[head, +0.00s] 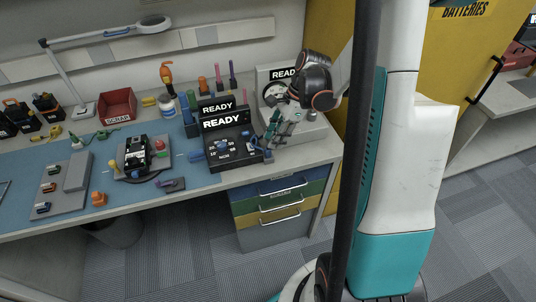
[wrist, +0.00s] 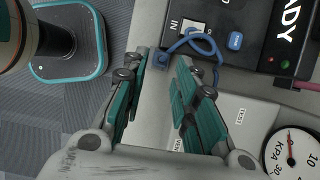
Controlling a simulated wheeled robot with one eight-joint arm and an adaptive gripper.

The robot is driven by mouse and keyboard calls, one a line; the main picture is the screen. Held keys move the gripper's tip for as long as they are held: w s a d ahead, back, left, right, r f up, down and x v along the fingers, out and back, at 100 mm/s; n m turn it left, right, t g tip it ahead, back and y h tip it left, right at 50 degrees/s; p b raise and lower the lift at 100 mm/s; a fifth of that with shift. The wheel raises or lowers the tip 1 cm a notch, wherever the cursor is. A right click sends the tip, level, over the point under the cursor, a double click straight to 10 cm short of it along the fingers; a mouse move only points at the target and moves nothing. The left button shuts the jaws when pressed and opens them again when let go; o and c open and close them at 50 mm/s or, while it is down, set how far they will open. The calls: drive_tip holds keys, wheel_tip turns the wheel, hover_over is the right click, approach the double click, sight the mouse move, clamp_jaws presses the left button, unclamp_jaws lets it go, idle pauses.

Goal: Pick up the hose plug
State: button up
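The hose plug (wrist: 160,62) looks like the small blue block at the end of a thin blue hose (wrist: 192,40) in the wrist view. It lies by the front edge of the grey bench, close to the dark READY unit. My gripper (wrist: 162,60) is open, its teal-padded fingers on either side of the plug. A gap shows on both sides, and I cannot tell how far above it the fingertips are. In the head view my gripper (head: 271,132) reaches down beside the READY unit (head: 225,140). The plug is too small to tell clearly there.
A pressure gauge (wrist: 292,153) on a pale test unit sits right of my fingers in the wrist view. A drawer cabinet (head: 280,212) is under the bench. A red scrap bin (head: 117,105) and a circuit device (head: 140,156) stand further left. Floor shows past the edge.

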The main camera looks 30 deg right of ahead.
drive_tip(key=b+x, duration=0.1)
drive_tip(key=x, duration=0.3)
drive_tip(key=shift+f+b, duration=0.1)
drive_tip(key=shift+b, duration=0.25)
drive_tip(key=c, duration=0.5)
drive_tip(key=shift+c, duration=0.2)
wheel_tip(320, 180, up, 20)
drive_tip(key=p, duration=0.7)
drive_tip(key=shift+r+p, duration=1.15)
drive_tip(key=shift+r, duration=0.45)
